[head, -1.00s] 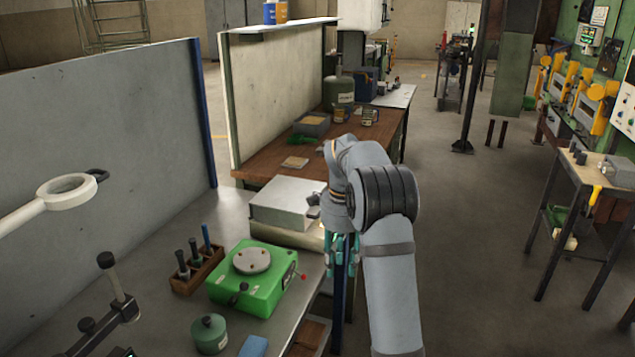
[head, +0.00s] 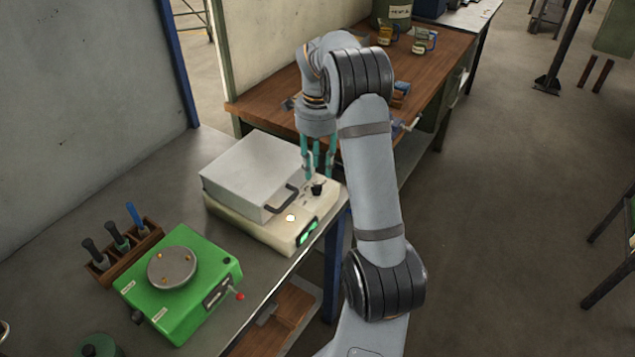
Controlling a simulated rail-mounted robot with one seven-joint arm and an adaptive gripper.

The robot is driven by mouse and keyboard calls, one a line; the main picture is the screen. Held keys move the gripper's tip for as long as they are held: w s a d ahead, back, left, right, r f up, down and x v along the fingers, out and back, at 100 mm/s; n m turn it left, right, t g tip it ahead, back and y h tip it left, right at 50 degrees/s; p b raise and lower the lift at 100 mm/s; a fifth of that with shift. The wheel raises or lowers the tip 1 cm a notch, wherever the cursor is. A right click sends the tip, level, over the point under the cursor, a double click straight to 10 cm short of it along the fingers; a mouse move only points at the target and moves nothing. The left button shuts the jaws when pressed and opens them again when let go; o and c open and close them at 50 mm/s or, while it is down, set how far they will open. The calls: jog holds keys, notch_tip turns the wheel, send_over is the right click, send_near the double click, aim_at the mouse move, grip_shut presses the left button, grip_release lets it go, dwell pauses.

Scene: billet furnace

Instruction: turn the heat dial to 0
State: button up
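The heat dial (head: 317,188) is a small black knob on the cream front ledge of the furnace, near its right end. The furnace (head: 250,172) is a grey box on a cream base, with a dark curved handle (head: 283,203) at its front. My gripper (head: 319,174) has teal fingers pointing down, just above and behind the dial in the picture. A gap shows between the fingers, and nothing is seen in them. I cannot tell whether they touch the dial. The dial's marking is too small to read.
On the base's front are a lit round button (head: 291,218) and a green display (head: 307,232). A green device (head: 178,283) with a round plate and a wooden tool rack (head: 124,250) stand nearer on the grey bench. A wooden table (head: 268,97) stands behind.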

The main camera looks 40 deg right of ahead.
aim_at(317, 187)
jog(key=f, duration=0.5)
jog(key=shift+a+f+p, duration=0.1)
jog(key=shift+a+p, duration=0.15)
jog(key=shift+p, duration=0.05)
jog(key=shift+d+f, duration=0.15)
jog(key=shift+f, duration=0.35)
jog(key=shift+c, duration=1.3)
grip_shut()
